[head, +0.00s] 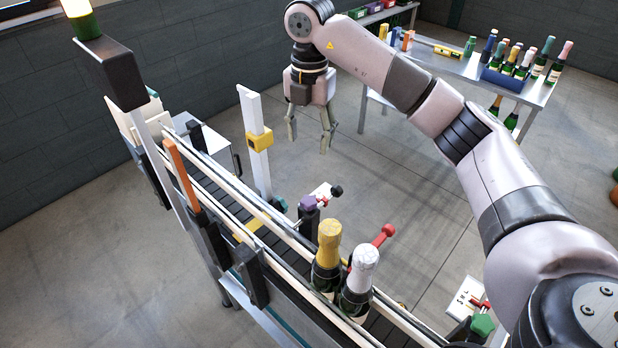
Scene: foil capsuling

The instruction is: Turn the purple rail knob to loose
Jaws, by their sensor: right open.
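The purple rail knob (308,202) sits on top of a dark post at the right side of the conveyor rail, near the middle of the head view. A small white plate with red and black parts (324,193) is just behind it. Which setting the knob is at cannot be told from here. My right gripper (325,143) hangs fingers-down beyond the knob and higher in the picture, apart from it. It is open and empty. My left gripper is not in view.
Two foil-topped bottles, gold (328,255) and white (360,275), stand on the conveyor (235,212) near the knob. A white post with a yellow block (259,141) rises behind it. A bottle table (440,62) stands at the back.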

